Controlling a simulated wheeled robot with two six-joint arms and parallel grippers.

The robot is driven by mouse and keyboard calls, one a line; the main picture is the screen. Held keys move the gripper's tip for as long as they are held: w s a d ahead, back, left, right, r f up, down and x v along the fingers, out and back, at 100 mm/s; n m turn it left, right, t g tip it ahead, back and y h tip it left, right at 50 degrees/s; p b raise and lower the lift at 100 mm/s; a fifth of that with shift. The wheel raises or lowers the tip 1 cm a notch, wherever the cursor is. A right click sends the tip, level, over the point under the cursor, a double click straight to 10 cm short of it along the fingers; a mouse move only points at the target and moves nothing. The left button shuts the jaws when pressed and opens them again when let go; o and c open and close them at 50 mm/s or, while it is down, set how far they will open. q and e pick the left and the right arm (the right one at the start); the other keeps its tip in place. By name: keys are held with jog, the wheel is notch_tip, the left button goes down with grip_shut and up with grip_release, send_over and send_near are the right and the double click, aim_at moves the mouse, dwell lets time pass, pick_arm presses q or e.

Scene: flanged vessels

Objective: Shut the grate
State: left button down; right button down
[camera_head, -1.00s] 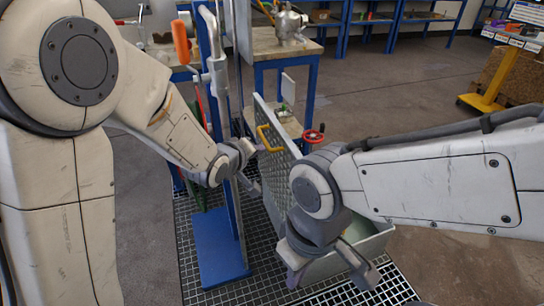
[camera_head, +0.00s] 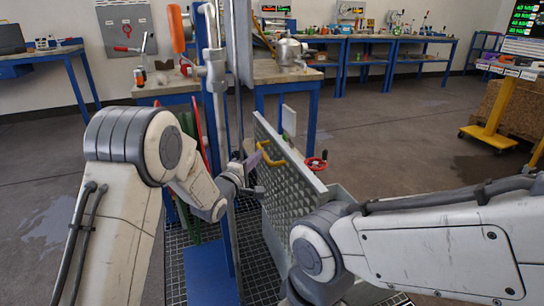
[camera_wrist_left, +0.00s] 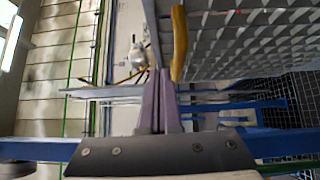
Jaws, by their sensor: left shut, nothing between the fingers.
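The grate (camera_head: 285,185) is a grey panel with a grid of cells. It stands raised and steeply tilted over a pale box, with a yellow handle (camera_head: 270,154) on its face. My left gripper (camera_head: 251,163) is shut and empty, close to the handle on its left side. In the left wrist view the shut fingers (camera_wrist_left: 160,98) point up beside the yellow handle (camera_wrist_left: 180,43), and the grate (camera_wrist_left: 245,40) fills the upper right. I cannot tell whether the fingers touch the handle. My right forearm and wrist cover the grate's lower right; the right fingers are out of view.
A blue post and plate (camera_head: 211,272) stand left of the grate, with pipework and an orange handle (camera_head: 176,28) above. A red handwheel (camera_head: 315,164) sits by the grate's far edge. A workbench (camera_head: 262,73) is behind. Open floor lies to the right.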

aim_at(268, 158)
pick_arm(q)
jog(key=w+d, duration=0.1)
jog(key=w+d+b, duration=0.1)
jog(key=d, duration=0.1)
jog(key=shift+w+d, duration=0.25)
jog(key=shift+w, duration=0.1)
jog(key=shift+w+d, duration=0.2)
jog(key=shift+d, duration=0.45)
jog(key=shift+d+r, duration=0.1)
